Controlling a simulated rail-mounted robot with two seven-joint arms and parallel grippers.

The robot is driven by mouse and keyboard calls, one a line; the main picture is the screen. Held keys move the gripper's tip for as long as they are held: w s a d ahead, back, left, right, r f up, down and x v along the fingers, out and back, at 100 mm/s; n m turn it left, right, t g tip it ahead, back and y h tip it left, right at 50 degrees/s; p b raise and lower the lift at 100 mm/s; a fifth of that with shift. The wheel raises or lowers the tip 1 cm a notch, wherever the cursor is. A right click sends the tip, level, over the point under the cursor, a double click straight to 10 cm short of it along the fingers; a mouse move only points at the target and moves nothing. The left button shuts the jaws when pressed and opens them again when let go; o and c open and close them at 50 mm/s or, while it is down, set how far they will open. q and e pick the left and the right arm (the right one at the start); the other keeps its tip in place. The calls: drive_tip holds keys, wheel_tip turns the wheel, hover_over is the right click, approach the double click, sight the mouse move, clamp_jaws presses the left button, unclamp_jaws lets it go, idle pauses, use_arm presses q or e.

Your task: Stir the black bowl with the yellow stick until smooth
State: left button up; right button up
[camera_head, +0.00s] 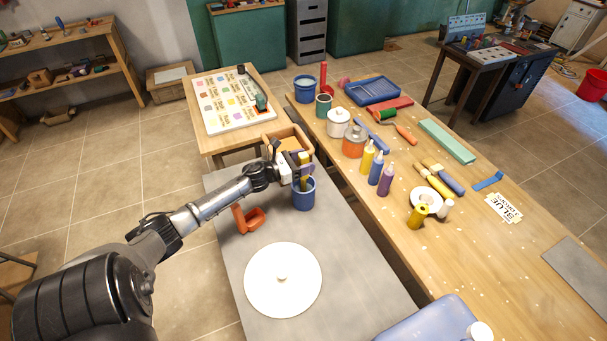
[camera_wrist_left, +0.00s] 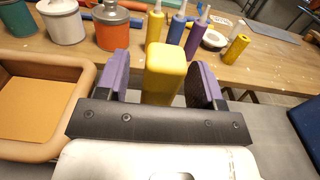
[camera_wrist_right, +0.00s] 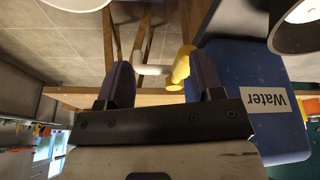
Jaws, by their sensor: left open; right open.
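The yellow stick (camera_head: 304,184) stands in a blue cup (camera_head: 304,198) on the grey table, in the head view. My left gripper (camera_head: 303,168) is over the cup at the stick's upper end. In the left wrist view the stick's yellow end (camera_wrist_left: 165,75) sits between the two open purple-padded fingers, with a gap visible on its right side. My right gripper (camera_wrist_right: 162,82) shows only in the right wrist view, open with nothing between its fingers up close. I cannot clearly identify a black bowl; a dark round thing with a pale rim (camera_wrist_right: 304,28) is cut off in the right wrist view.
A white disc (camera_head: 283,280) lies on the grey table, with an orange clamp-like item (camera_head: 248,219) near the cup. A wooden tray (camera_head: 288,138) stands behind. Paint bottles (camera_head: 376,170) and tools crowd the long bench. A blue container labelled Water (camera_wrist_right: 265,110) is beside my right gripper.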

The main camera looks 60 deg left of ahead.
use_arm(q)
drive_tip(key=shift+c, duration=0.2)
clamp_jaws()
idle(0.3)
wheel_tip(320, 180, up, 10)
drive_tip(key=shift+p, duration=0.4)
drive_tip(key=c, duration=0.6)
unclamp_jaws()
drive_tip(key=c, duration=0.4)
